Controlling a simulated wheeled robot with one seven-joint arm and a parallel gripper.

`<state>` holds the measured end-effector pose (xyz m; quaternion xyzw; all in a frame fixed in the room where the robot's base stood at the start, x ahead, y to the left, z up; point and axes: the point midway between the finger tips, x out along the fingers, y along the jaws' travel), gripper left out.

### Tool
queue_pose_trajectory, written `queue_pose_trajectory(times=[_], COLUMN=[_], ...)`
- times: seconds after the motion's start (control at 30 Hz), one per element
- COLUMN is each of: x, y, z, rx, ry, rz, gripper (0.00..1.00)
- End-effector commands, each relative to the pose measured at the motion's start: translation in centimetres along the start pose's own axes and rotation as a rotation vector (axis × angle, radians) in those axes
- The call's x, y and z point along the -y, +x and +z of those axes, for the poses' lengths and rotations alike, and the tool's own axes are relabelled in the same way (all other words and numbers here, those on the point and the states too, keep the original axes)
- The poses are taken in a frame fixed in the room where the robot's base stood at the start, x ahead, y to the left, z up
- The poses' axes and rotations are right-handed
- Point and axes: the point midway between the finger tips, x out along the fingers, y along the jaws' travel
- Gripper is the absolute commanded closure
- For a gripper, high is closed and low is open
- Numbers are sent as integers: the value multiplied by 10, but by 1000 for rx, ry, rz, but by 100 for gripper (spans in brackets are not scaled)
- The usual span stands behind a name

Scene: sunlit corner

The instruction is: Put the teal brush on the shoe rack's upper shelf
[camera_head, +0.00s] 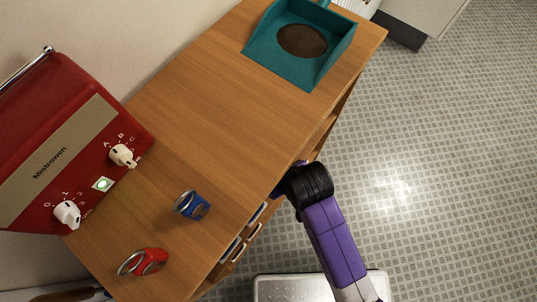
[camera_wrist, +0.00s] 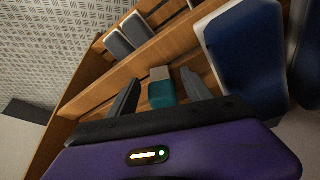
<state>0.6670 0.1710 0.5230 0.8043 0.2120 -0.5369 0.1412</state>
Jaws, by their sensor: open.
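The teal brush (camera_wrist: 161,95) shows in the wrist view as a small teal block with a pale grey end. It appears between the two fingers of my gripper (camera_wrist: 160,88), which stand apart on either side with gaps to it. It lies at or over the wooden slats of the shoe rack (camera_wrist: 95,82); I cannot tell whether it touches them or which shelf this is. In the head view my purple arm reaches to the rack's right side (camera_head: 256,228), below the wooden top. The fingers and the brush are hidden there.
A blue shoe-like thing (camera_wrist: 243,60) with a pale edge stands close right of the fingers. Smaller grey-blue ones (camera_wrist: 128,36) sit beyond.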

Motion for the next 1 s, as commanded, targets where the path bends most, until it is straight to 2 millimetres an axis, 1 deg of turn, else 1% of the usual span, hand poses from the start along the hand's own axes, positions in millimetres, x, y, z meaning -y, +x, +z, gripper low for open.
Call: queue_pose_trajectory(times=[0.03, 0.1, 0.3, 0.43, 0.77, 0.87, 0.97, 1.0], x=[0, 0, 0, 0, -1, -3, -9, -12], y=[-6, -10, -19, -21, -22, -25, -34, -40], z=[10, 22, 44, 51, 54, 63, 79, 87], rx=[4, 4, 2, 0, -5, -34, -104, -142], ry=[1, 1, 0, -1, 3, 25, 72, 96], rz=[0, -1, 0, 0, 2, 12, 37, 52], gripper=[42, 42, 42, 42, 42, 42, 42, 42])
